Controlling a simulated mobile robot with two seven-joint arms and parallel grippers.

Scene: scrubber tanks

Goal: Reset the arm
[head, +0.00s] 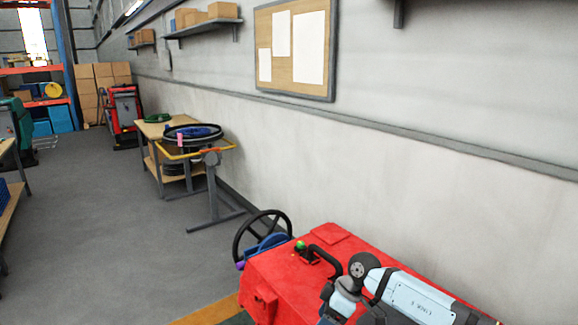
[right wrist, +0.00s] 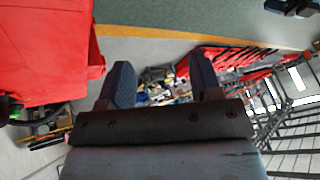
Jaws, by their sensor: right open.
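My right arm (head: 405,295) reaches in at the bottom right of the head view, in front of the red scrubber machine (head: 290,285). Its gripper is hard to make out there. In the right wrist view my right gripper (right wrist: 158,70) is open, its two dark fingers spread apart. Only blurred background shows between them. The red scrubber's body fills the upper left of that view (right wrist: 45,50), beside the left finger and apart from it. My left arm and gripper are in neither view.
The scrubber has a black steering wheel (head: 262,237) and a black handle (head: 326,262). Beyond it a wooden workbench (head: 152,130) and a grey stand (head: 212,185) are near the wall. A notice board (head: 262,45) hangs on the wall. The grey floor at left is mostly clear.

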